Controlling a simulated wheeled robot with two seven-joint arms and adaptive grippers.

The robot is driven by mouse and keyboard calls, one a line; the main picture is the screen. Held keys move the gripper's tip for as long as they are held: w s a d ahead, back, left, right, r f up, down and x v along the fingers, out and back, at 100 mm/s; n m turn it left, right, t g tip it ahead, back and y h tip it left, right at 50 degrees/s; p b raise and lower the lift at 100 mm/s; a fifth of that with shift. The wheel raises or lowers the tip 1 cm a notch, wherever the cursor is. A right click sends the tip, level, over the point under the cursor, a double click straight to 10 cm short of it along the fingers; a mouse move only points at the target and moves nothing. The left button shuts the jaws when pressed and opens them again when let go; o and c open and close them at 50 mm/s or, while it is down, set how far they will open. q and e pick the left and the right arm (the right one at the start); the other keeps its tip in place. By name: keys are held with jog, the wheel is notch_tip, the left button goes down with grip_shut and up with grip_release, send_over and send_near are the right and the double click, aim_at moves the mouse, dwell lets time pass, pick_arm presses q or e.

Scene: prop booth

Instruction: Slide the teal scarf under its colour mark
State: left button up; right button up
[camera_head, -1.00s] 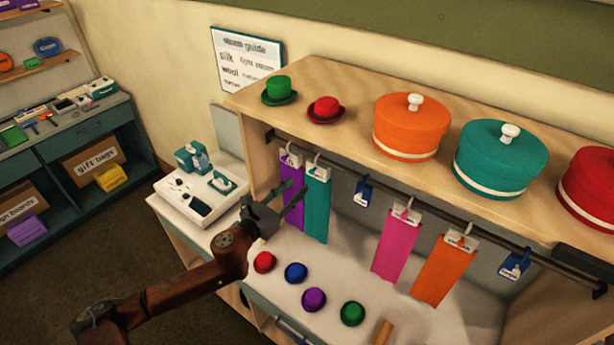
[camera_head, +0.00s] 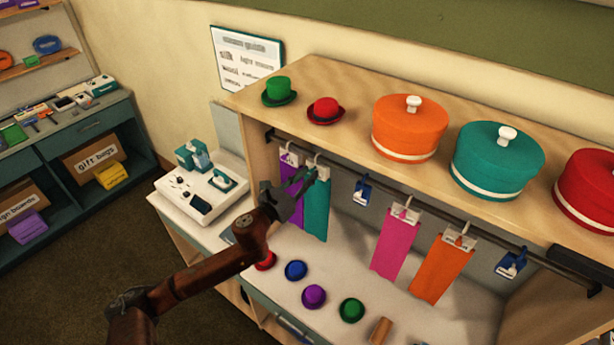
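The teal scarf (camera_head: 317,212) hangs from a white clip hanger near the left end of the dark rail (camera_head: 416,212), beside a purple scarf (camera_head: 291,180) that it partly overlaps. My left gripper (camera_head: 301,183) is at the upper left part of the teal scarf, below its clip. Its fingers look spread, and I cannot tell if they touch the cloth. A teal round box (camera_head: 497,162) with a white knob stands on the shelf top above the rail, well to the right of the teal scarf.
A blue tag (camera_head: 363,192) hangs between the teal and pink (camera_head: 396,247) scarves. An orange scarf (camera_head: 441,268) and another blue tag (camera_head: 511,264) hang farther right. An orange box (camera_head: 409,130) and a red box (camera_head: 592,190) flank the teal box. Small hats lie on the counter below.

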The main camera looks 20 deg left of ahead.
aim_at(326, 172)
pick_arm(q)
grip_shut()
pick_arm(e)
jog(key=shift+a, duration=0.45)
jog(key=shift+d, duration=0.1)
pick_arm(q)
jog(key=d, duration=0.2)
jog(key=s+d+p, duration=0.1)
jog(key=shift+s+d, duration=0.15)
jog(key=shift+d, duration=0.2)
jog(key=shift+s+d, duration=0.15)
jog(key=shift+d, duration=0.25)
pick_arm(e)
jog(key=shift+d+r, duration=0.35)
jog(key=shift+r, duration=0.4)
pick_arm(q)
jog(key=shift+o, duration=2.1)
grip_release()
pick_arm(e)
jog(key=shift+a, duration=0.1)
jog(key=shift+a, duration=0.2)
